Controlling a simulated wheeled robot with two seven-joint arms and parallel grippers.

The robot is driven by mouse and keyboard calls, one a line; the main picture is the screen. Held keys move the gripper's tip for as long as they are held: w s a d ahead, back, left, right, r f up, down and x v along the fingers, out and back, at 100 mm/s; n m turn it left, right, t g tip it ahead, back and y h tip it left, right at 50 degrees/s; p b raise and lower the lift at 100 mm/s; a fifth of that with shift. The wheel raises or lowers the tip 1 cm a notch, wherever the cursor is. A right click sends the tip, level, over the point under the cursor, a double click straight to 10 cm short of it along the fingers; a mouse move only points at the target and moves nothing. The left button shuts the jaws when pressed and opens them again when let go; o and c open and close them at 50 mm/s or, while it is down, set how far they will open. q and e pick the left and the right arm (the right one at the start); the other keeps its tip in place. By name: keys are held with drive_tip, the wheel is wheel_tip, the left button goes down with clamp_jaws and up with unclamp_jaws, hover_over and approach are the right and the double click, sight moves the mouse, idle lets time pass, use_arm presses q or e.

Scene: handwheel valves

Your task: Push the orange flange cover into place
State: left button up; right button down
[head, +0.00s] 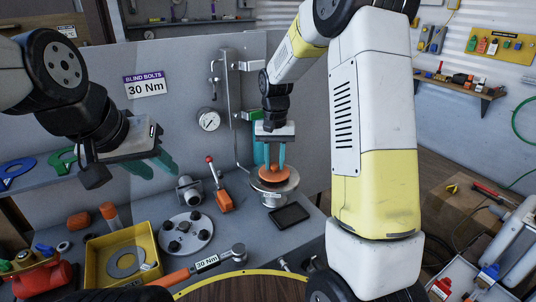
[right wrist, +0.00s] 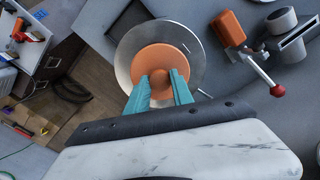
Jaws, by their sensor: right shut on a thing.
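The orange flange cover (head: 272,173) is a round disc with a knob in its middle. It sits on or just above the silver flange (head: 275,184) on its short stand; I cannot tell if it is fully seated. My right gripper (head: 274,163) points down and is shut on the cover's knob. In the right wrist view the cover (right wrist: 160,60) lies within the flange's metal rim (right wrist: 128,42), with the teal fingers (right wrist: 160,82) on either side of the knob. My left gripper (head: 155,165) is open and empty, in the air at the left.
A bolted disc (head: 186,234), a yellow bin (head: 120,240) and a torque wrench (head: 207,263) lie on the bench. A gauge (head: 209,120) hangs on the panel behind.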

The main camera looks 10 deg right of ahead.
drive_tip(key=shift+f, duration=0.6)
idle(0.7)
drive_tip(key=c, duration=1)
unclamp_jaws()
drive_tip(key=shift+c, duration=0.2)
drive_tip(key=shift+r, duration=0.1)
drive_tip(key=shift+r, duration=2.45)
drive_tip(key=shift+r, duration=0.1)
wheel_tip(320, 180, up, 8)
